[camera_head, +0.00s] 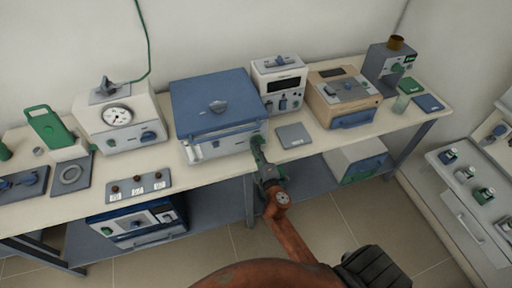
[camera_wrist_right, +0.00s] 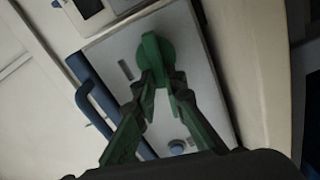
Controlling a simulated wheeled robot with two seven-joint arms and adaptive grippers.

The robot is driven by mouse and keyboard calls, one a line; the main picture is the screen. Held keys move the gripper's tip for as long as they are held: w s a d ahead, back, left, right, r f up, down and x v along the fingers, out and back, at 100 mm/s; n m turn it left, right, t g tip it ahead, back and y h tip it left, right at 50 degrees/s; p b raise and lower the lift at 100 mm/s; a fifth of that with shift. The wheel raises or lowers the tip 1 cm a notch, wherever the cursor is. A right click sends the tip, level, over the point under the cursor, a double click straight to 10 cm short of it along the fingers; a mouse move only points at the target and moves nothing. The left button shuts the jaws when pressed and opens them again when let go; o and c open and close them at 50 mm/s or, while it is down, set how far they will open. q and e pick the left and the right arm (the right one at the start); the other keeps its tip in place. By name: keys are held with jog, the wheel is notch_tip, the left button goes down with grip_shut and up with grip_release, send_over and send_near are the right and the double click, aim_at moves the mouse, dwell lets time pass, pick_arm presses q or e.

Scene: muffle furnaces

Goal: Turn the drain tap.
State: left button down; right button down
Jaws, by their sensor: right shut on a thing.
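The drain tap, as far as I can tell, is a green rounded handle (camera_wrist_right: 152,50) on a pale grey panel in the right wrist view. My right gripper (camera_wrist_right: 160,84) has its green fingers closed on the lower part of this handle. In the head view, my right gripper (camera_head: 261,158) reaches up to the front right corner of the blue-lidded box (camera_head: 215,103). There its fingers and arm hide most of the tap. My left gripper is in neither view.
A blue bar handle (camera_wrist_right: 98,105) and a small blue-grey knob (camera_wrist_right: 177,147) sit near the tap. A flat grey plate (camera_head: 293,135) lies right of the box on the bench. A beige device (camera_head: 343,97) stands farther right. Open floor lies before the bench.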

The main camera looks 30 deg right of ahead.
jog(key=shift+f+n, duration=0.2)
jog(key=shift+n, duration=0.8)
jog(key=c, duration=2)
grip_release()
jog(key=shift+s, duration=0.1)
jog(key=v, duration=0.7)
jog(key=shift+s, duration=0.2)
